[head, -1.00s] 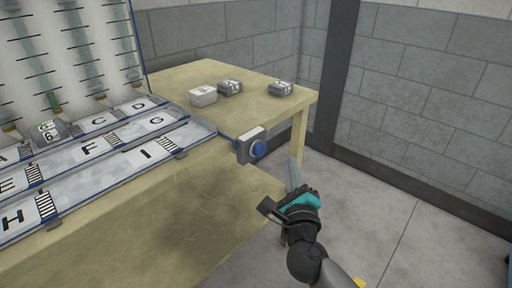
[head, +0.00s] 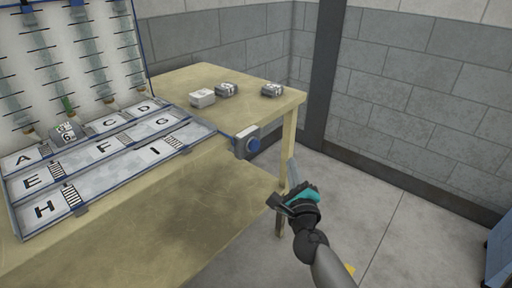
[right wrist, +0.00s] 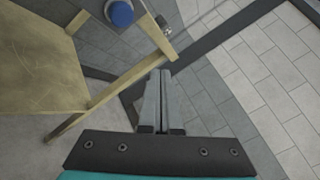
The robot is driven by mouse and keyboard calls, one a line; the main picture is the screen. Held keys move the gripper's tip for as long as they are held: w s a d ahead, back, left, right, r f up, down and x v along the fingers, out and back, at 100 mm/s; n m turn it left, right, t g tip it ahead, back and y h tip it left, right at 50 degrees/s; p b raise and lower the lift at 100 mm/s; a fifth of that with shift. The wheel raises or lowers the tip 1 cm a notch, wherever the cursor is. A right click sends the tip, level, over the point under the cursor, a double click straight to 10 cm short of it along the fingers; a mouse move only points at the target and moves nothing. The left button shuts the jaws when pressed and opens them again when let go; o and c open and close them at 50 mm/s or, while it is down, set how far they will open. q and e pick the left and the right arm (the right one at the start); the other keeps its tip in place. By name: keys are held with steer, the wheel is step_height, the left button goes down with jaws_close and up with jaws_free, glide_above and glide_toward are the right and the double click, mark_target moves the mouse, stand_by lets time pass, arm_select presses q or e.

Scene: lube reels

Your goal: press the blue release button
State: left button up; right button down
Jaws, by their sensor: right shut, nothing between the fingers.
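The blue release button (head: 254,145) is round and sits on the face of a small grey box (head: 241,141) at the right end of the lettered tray, by the table's edge. It also shows at the top of the right wrist view (right wrist: 120,13). My right gripper (head: 291,168) is shut and empty, with its fingers pointing up, to the right of the button, lower in the picture and apart from it. Its closed fingertips show in the right wrist view (right wrist: 161,74). My left gripper is not in view.
The lettered tray (head: 125,158) lies on the wooden table (head: 180,85), with a grey block (head: 66,133) on it. A pale block (head: 202,98) and two dark blocks (head: 227,90) (head: 272,90) stand at the back. Open floor (head: 385,235) lies right of the table.

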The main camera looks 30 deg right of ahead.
mark_target(254, 146)
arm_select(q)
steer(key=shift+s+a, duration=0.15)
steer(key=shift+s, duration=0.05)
arm_select(e)
steer(key=shift+f, duration=0.1)
steer(key=shift+w, duration=0.1)
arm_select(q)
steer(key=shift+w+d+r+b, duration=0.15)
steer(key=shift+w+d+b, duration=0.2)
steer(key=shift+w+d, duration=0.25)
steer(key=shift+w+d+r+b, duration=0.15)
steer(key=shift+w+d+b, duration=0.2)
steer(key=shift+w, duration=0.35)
arm_select(e)
steer(key=w+a, duration=0.3)
steer(key=w, duration=0.5)
steer(key=shift+a, duration=0.15)
stand_by(0.8)
steer(key=shift+w+a, duration=0.15)
steer(key=shift+w, duration=0.2)
